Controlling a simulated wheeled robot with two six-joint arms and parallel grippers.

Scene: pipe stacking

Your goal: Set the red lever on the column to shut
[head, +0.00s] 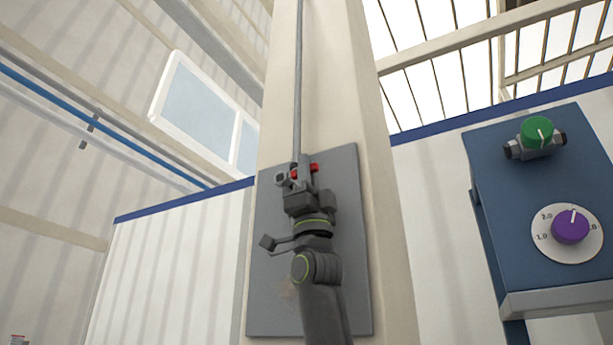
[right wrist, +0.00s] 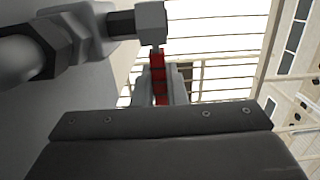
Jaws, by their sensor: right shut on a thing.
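The red lever (head: 315,167) sits on a valve in front of the grey plate (head: 347,215) on the column. Red shows on both sides of my right gripper (head: 304,170), so the lever looks roughly crosswise to the upright pipe. My right gripper is shut on the lever and hides its middle and most of the valve. In the right wrist view the red lever (right wrist: 158,75) shows between the fingers, just below a grey fitting (right wrist: 151,22). My left gripper is not in view.
A thin grey pipe (head: 298,80) runs up the beige column (head: 335,70) above the valve. At the right stands a blue box (head: 510,200) with a green knob (head: 537,131) and a purple dial (head: 570,226). The space between the column and the box is free.

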